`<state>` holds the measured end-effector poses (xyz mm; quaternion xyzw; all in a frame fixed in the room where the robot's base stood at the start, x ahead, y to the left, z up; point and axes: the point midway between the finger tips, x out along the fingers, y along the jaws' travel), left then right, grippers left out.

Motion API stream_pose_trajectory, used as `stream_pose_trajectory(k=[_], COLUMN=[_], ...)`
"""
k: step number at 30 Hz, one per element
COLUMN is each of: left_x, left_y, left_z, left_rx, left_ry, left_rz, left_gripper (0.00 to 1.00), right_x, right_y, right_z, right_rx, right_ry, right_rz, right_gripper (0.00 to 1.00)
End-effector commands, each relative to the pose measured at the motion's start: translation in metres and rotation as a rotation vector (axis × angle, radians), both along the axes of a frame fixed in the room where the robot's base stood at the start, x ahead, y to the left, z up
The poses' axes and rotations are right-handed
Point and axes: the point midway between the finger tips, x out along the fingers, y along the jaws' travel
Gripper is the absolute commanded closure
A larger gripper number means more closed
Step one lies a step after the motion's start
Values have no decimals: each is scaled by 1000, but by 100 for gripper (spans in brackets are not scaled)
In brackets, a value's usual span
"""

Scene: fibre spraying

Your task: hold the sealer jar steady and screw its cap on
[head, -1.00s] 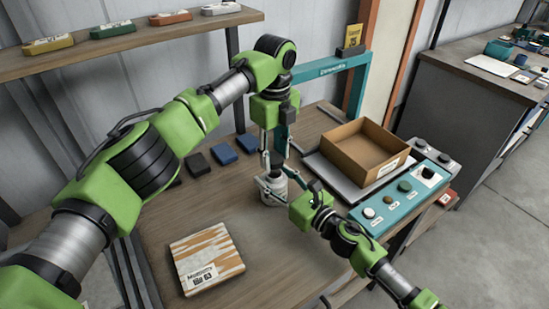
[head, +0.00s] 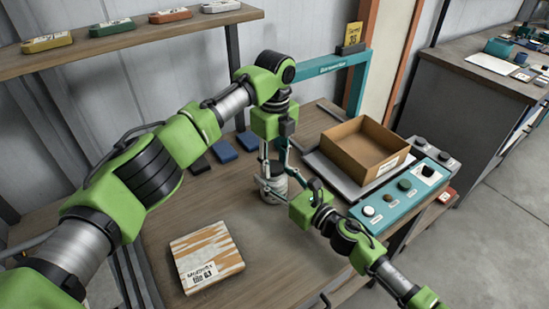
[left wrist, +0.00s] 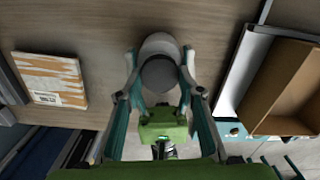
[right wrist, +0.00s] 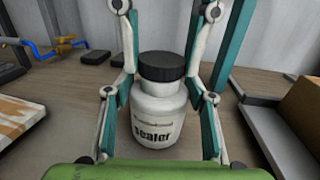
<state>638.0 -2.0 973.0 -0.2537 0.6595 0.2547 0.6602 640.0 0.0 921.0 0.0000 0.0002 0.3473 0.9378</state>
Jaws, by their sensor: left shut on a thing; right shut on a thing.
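The sealer jar (right wrist: 158,112), white with a "Sealer" label, stands upright on the table; it also shows in the head view (head: 271,196). A dark ribbed cap (right wrist: 161,66) sits on its mouth, level. How far it is threaded cannot be told. My left gripper (head: 273,168) comes from above, shut on the cap, its fingers on both sides; from its wrist view the cap (left wrist: 159,73) is a grey disc between them. My right gripper (right wrist: 159,98) comes in low from the side, shut on the jar body. The fingers partly hide the jar in the head view.
An open cardboard box (head: 365,152) and a teal button panel (head: 405,193) stand to the right. A striped labelled pack (head: 206,262) lies front left. Dark and blue blocks (head: 223,151) lie behind. A teal frame (head: 357,85) rises at the back.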

Motion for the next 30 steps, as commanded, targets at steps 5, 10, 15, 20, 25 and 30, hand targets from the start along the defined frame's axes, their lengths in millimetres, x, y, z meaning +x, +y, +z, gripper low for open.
stream_pose_trajectory(k=[5,10,15,20,25,30], left_x=[0,0,0,0,0,0], left_y=[0,0,0,0,-1,-1], left_z=[-1,-1,-1,-3,-7,-10], left_rx=[-1,-1,-1,-1,-1,-1], left_ry=[-1,-1,-1,0,0,0], left_rz=[0,-1,-1,-1,-1,-1], left_gripper=[74,74,74,74,74,74], right_x=[0,0,0,0,0,0], right_y=[0,0,0,0,0,0], right_z=[0,0,0,0,0,0], right_rx=[0,0,0,0,0,0], right_ry=[0,0,0,0,0,0], right_rz=[0,0,0,0,0,0], right_gripper=[88,88,88,88,88,88])
